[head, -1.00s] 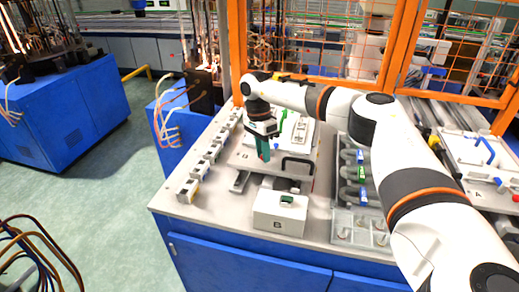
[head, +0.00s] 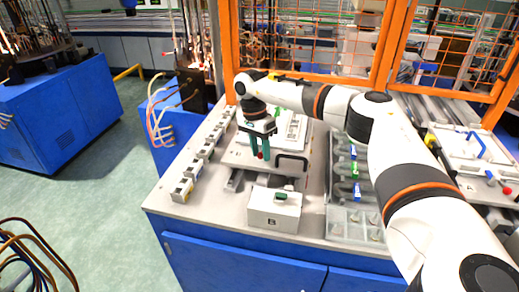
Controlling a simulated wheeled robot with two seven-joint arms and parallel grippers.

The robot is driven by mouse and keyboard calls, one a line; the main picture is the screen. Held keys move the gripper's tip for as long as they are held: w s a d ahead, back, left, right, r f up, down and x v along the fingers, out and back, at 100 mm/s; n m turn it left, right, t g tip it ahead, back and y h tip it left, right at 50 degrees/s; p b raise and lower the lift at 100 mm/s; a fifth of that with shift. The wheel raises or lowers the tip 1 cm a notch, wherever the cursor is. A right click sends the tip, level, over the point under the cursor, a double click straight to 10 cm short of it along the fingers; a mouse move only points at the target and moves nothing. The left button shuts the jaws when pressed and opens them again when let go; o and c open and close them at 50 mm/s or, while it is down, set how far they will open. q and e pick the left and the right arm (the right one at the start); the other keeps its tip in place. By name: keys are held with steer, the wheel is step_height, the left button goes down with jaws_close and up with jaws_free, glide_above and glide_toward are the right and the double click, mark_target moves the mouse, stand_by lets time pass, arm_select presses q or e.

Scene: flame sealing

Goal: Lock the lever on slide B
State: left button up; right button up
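The slide with the black handle (head: 293,158) is a pale plate (head: 232,155) on the bench, behind a white box marked B (head: 274,210). My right gripper (head: 260,155) points down over the plate, left of the black handle. Its two green fingers are apart, with a small red knob showing between their tips. The knob looks like the end of the slide's lever; the rest of the lever is hidden. I cannot tell whether the fingers touch it. My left gripper is out of view.
Several small white blocks (head: 181,190) line the bench's left edge. A clear tray (head: 352,224) and grey fixtures with blue and green parts are right of the box. Another slide with a red knob (head: 507,190) is at far right. An orange mesh frame (head: 228,60) stands behind.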

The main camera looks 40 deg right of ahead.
steer(key=shift+o, duration=0.2)
steer(key=shift+w+r, duration=0.1)
steer(key=shift+r, duration=0.25)
step_height(320, 180, up, 11)
steer(key=w+b, duration=0.2)
steer(key=shift+a, duration=0.15)
